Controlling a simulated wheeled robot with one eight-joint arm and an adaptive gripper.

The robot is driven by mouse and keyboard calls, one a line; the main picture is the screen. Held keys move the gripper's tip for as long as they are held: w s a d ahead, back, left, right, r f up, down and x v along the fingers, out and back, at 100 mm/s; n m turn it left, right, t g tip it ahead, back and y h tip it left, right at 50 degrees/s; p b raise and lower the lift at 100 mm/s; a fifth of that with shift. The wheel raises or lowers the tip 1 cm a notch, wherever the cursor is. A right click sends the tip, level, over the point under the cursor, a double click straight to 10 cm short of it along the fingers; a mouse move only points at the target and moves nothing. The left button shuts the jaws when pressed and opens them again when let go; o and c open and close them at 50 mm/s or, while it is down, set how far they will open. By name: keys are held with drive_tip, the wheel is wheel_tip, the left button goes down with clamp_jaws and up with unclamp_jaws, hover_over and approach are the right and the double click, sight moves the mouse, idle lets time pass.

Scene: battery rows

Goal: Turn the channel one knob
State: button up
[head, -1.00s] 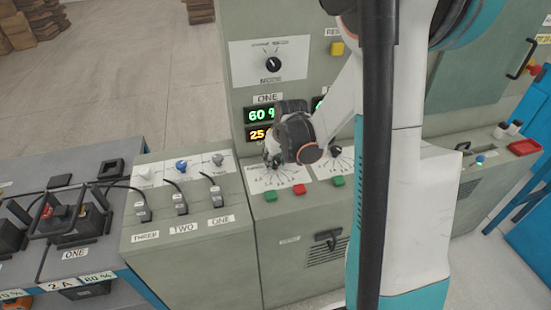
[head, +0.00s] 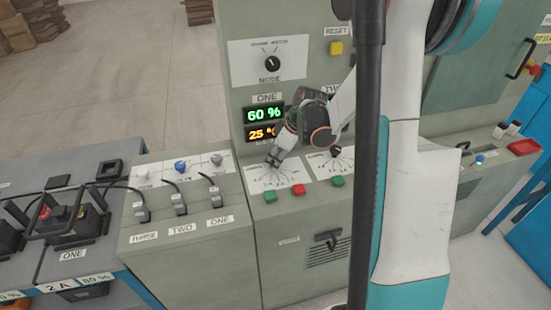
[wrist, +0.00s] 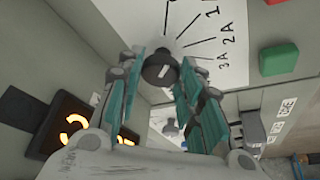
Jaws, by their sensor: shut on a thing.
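The channel one knob (wrist: 157,73) is a round dark knob on a white dial plate (head: 265,180) under the ONE display (head: 264,114). In the wrist view it sits between the fingertips of my gripper (wrist: 162,66), and the dial marks 1, 2A and 3A fan out beside it. My gripper is shut on the knob. In the head view my gripper (head: 273,159) comes down to the dial from the upper right and largely hides the knob. I cannot tell the knob's exact setting. The display reads 60 % in green and 25 in orange.
A second dial with its black knob (head: 336,151) is close on the right. Green (head: 270,197) and red (head: 298,190) buttons lie just below the dials. The MODE knob (head: 272,63) is above. Cabled plugs (head: 179,201) stand on the left console.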

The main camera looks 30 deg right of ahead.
drive_tip(key=shift+w+n+g+y, duration=0.1)
drive_tip(key=shift+n+g+y, duration=0.35)
drive_tip(key=shift+n, duration=1.15)
drive_tip(key=o, duration=1.1)
drive_tip(key=shift+c, duration=0.2)
drive_tip(key=shift+d, duration=0.1)
drive_tip(key=v, duration=1.2)
drive_tip(key=shift+w, duration=0.1)
